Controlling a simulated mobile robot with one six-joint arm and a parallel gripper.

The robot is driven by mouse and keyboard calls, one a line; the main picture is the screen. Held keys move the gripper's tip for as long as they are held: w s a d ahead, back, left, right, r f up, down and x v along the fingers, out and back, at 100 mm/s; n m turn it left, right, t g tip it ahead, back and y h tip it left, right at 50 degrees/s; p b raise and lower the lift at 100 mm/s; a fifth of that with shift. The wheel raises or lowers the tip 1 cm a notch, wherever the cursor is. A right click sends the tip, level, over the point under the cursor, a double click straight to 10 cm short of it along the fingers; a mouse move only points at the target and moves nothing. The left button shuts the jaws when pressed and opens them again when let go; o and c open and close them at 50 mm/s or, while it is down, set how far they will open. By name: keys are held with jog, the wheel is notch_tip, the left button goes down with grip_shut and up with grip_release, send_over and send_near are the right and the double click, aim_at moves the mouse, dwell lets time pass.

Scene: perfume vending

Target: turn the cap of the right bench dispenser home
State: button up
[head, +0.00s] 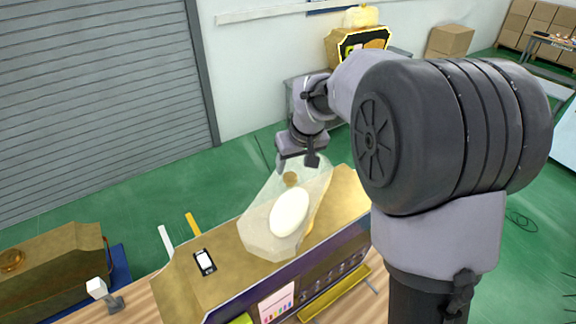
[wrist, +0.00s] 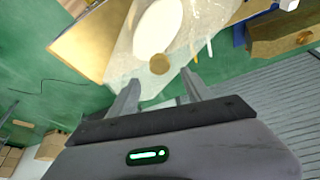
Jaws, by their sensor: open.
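The bench dispenser below my gripper has a pale translucent body (head: 258,213) with a white oval (head: 290,212) on it and a round gold-brown cap (head: 290,179) at its far end. In the wrist view the cap (wrist: 159,64) shows just beyond the fingertips, roughly centred between them. My gripper (head: 297,163) is open and empty, pointing down close above the cap. The wrist view shows both fingers (wrist: 160,80) apart. I cannot tell whether the fingertips reach down beside the cap or how far it is turned.
The dispenser lies on a tan-topped bench (head: 180,289) with a phone-like device (head: 204,262). Another tan unit with a gold knob (head: 12,260) stands at the left. A yellow-black machine (head: 360,45) and cardboard boxes (head: 450,40) are behind. Green floor is free beyond the bench.

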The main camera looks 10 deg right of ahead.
aim_at(290, 176)
jog(key=x, duration=0.5)
jog(key=shift+f+p, duration=0.35)
jog(key=shift+w+f, duration=0.2)
jog(key=shift+f, duration=0.05)
jog(key=shift+s+r, duration=0.1)
grip_shut()
